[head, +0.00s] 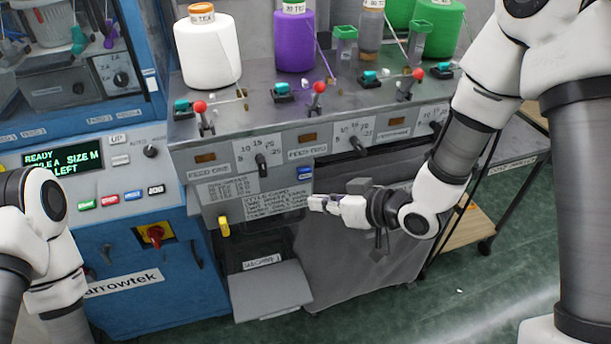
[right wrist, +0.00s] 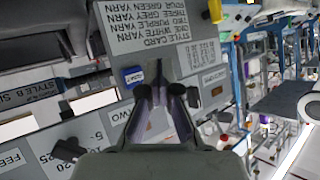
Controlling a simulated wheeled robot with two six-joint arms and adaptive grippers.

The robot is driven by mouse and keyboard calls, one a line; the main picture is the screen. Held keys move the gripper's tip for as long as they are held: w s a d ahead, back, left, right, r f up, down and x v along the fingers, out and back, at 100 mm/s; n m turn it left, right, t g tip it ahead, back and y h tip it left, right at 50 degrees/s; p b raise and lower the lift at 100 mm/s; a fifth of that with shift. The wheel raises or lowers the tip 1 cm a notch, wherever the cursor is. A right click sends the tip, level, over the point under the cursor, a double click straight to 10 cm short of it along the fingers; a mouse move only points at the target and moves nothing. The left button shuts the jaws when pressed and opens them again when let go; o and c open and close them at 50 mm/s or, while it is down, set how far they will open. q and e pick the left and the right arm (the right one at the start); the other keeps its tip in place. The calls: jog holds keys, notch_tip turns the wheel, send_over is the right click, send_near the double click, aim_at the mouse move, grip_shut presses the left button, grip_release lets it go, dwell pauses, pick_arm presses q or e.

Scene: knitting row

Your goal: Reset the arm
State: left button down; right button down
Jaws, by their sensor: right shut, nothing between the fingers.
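My right arm (head: 485,110) comes in from the right in the head view. My right gripper (head: 318,203) is shut and empty, pointing left in front of the machine's lower panel, beside the style card (head: 275,203). In the right wrist view, the fingers (right wrist: 163,92) point toward the panel, and the style card (right wrist: 150,30) appears upside down beyond them. I cannot tell whether the fingertips touch the panel. Part of my left arm (head: 45,240) shows at the left edge of the head view; its gripper is out of view.
A yellow knob (head: 223,226) is at the panel's left. White (head: 208,52) and purple (head: 294,42) yarn cones stand above. Green floor (head: 440,290) is open at lower right.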

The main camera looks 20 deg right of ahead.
dwell(0.3)
jog(key=s+f+m+g+h, duration=0.1)
jog(key=s+f+g, duration=0.35)
jog(key=f, duration=0.85)
jog(key=s+d+f+m+g+h, duration=0.2)
jog(key=s+d+f+h, duration=0.1)
jog(key=s+f, duration=0.5)
jog(key=s+d+f+m+g+h+b, duration=0.1)
jog(key=s+d+f+m+g+h, duration=0.1)
jog(key=s+d+f, duration=0.4)
jog(key=s+f+g+h, duration=0.1)
jog(key=s+f+h, duration=0.1)
jog(key=s, duration=0.3)
jog(key=shift+s+f+m, duration=0.3)
jog(key=shift+s+f, duration=0.05)
jog(key=shift+w+d, duration=0.1)
